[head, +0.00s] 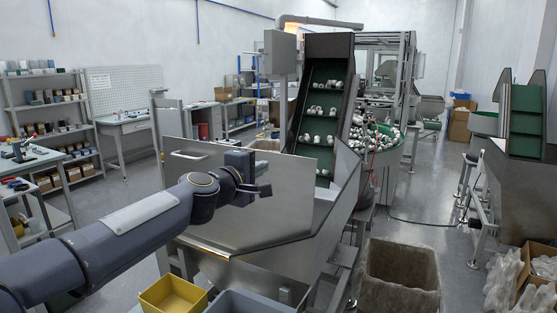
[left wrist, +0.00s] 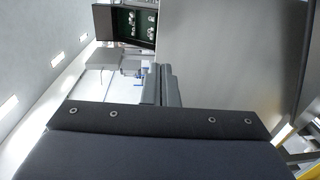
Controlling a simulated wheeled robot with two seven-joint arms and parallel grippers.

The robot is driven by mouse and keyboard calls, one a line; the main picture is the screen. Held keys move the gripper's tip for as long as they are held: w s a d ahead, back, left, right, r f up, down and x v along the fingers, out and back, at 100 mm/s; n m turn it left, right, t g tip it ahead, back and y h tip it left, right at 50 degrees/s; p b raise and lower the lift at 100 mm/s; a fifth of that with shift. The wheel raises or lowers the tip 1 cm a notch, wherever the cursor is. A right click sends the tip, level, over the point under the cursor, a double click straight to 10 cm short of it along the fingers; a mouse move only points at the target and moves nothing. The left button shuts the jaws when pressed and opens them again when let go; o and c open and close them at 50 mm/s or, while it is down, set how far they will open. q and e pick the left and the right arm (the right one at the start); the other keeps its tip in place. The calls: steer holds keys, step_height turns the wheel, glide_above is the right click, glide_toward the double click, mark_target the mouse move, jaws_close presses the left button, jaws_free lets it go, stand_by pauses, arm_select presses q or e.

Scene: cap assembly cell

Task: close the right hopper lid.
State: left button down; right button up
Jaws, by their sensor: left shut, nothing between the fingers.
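A large steel panel with a bar handle (head: 190,155) stands steeply upright at the near side of the middle hopper (head: 320,205); it looks like a raised lid (head: 270,220). My left gripper (head: 265,191) is shut and empty in front of this panel in the head view; I cannot tell whether it touches. In the left wrist view the shut fingers (left wrist: 168,82) show beside a broad grey metal surface (left wrist: 225,60). Another hopper (head: 520,185) stands at the far right, partly cut off by the frame. My right gripper is not in view.
A dark inclined conveyor (head: 322,105) carrying white caps rises behind the middle hopper. A yellow bin (head: 173,295) and a lined carton (head: 400,275) stand low in front. Shelves (head: 45,110) and benches line the left.

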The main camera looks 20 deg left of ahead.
mark_target(282, 156)
arm_select(q)
steer(key=w, duration=0.3)
steer(key=w+p, duration=0.1)
steer(key=w, duration=0.2)
steer(key=w+d, duration=0.1)
steer(key=w, duration=0.2)
steer(key=shift+w+d+f, duration=0.1)
steer(key=shift+w+f, duration=0.15)
steer(key=shift+f, duration=0.15)
